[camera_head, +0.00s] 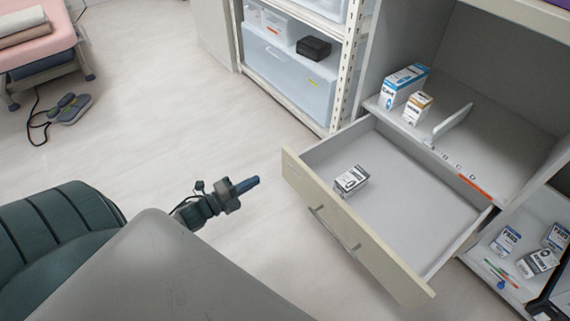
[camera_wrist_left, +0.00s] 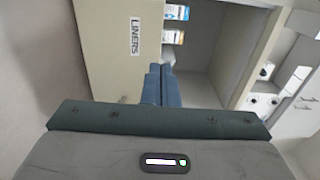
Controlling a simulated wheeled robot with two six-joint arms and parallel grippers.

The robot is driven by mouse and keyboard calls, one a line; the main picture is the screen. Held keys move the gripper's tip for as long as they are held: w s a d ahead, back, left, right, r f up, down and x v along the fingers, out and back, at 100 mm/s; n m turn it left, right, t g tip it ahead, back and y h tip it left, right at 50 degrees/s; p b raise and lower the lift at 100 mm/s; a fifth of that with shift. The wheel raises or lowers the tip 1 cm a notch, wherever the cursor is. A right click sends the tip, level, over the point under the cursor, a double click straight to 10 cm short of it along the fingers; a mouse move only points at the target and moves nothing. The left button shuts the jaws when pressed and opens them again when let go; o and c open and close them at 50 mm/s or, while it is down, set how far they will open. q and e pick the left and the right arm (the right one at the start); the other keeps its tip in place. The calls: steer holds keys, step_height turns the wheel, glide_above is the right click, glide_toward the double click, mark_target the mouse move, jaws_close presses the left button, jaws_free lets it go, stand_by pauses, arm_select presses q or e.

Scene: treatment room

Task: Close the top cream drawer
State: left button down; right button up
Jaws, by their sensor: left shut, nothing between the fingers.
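The cream drawer (camera_head: 372,252) stands pulled out of the cabinet, with a bar handle (camera_head: 334,229) on its front. A small white and dark box (camera_head: 351,181) lies inside it. My left gripper (camera_head: 250,184) is shut and empty, left of the drawer front and apart from it in the head view. In the left wrist view, the shut blue fingers (camera_wrist_left: 161,85) point toward a cream panel (camera_wrist_left: 110,70) with a LINERS label (camera_wrist_left: 135,37). Whether the fingers touch the panel cannot be told. My right gripper is out of view.
Small boxes (camera_head: 404,84) and a divider stand on the shelf above the drawer. More boxes (camera_head: 505,240) lie on a lower shelf at right. A white rack (camera_head: 335,105) with clear bins stands behind.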

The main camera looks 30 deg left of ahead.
mark_target(293, 159)
arm_select(q)
steer(key=b+x, duration=0.1)
steer(key=x, duration=1.1)
steer(key=shift+w, duration=0.1)
steer(key=shift+d, duration=0.1)
steer(key=shift+w, duration=0.15)
